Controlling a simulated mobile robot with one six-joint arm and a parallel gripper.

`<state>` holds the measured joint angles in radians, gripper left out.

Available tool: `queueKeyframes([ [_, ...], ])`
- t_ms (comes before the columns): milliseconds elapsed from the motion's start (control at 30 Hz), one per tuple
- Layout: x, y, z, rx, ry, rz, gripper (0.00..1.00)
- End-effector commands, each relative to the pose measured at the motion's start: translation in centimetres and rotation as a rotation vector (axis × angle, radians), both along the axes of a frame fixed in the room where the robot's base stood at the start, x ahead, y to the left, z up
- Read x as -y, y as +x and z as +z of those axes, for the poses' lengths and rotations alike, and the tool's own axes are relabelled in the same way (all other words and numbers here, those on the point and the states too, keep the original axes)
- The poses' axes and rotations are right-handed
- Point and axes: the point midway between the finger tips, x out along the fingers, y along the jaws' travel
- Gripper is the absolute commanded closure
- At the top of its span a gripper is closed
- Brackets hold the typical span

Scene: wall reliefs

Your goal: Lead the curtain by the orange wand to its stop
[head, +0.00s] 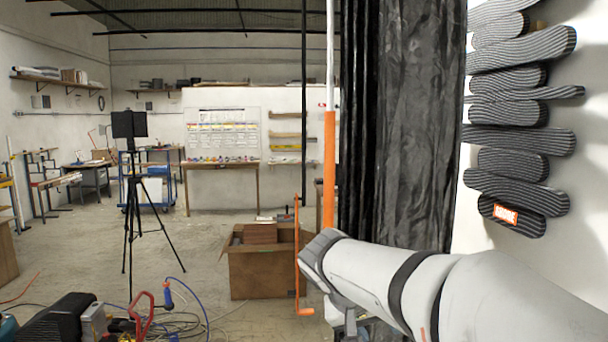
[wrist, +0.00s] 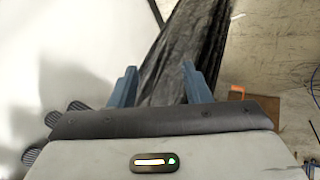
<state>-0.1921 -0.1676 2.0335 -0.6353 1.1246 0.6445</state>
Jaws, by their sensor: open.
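The dark curtain (head: 415,130) hangs in folds at the right of centre in the head view. The wand (head: 329,170), white above and orange below, hangs upright along its left edge; its lower end passes behind my arm. In the wrist view the curtain (wrist: 185,45) slants down beyond and between the fingers. My gripper (wrist: 160,88) is open, its two blue fingers apart, with nothing seen held between them. I cannot make out the wand for sure in the wrist view. In the head view my arm hides most of the gripper.
A wavy striped wall relief (head: 520,110) is on the white wall at right. A thin orange crank rod (head: 297,255) stands before a brown box (head: 258,272). A black tripod (head: 135,190) stands at left. Cables and tools clutter the floor at lower left.

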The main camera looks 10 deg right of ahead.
Motion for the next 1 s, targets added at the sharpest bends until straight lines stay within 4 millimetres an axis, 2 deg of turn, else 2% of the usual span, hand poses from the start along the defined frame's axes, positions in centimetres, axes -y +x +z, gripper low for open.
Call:
queueKeyframes([
  [33, -0.7, 3.5, 2.7, 0.083, -0.08, -0.041, 0.57],
  [100, -1.5, 7.6, 6.7, 0.235, -0.181, -0.114, 0.57],
  [200, -3.7, 12.5, 12.1, 0.485, -0.285, -0.206, 0.57],
  [300, -6.4, 15.7, 16.7, 0.724, -0.341, -0.272, 0.57],
  [400, -8.7, 17.4, 20.0, 0.917, -0.359, -0.314, 0.57],
  [533, -10.5, 18.3, 22.5, 1.068, -0.364, -0.342, 0.57],
  [633, -10.6, 18.8, 23.3, 1.111, -0.363, -0.351, 0.57],
  [1000, -5.9, 21.8, 23.4, 1.112, -0.365, -0.354, 0.57],
])
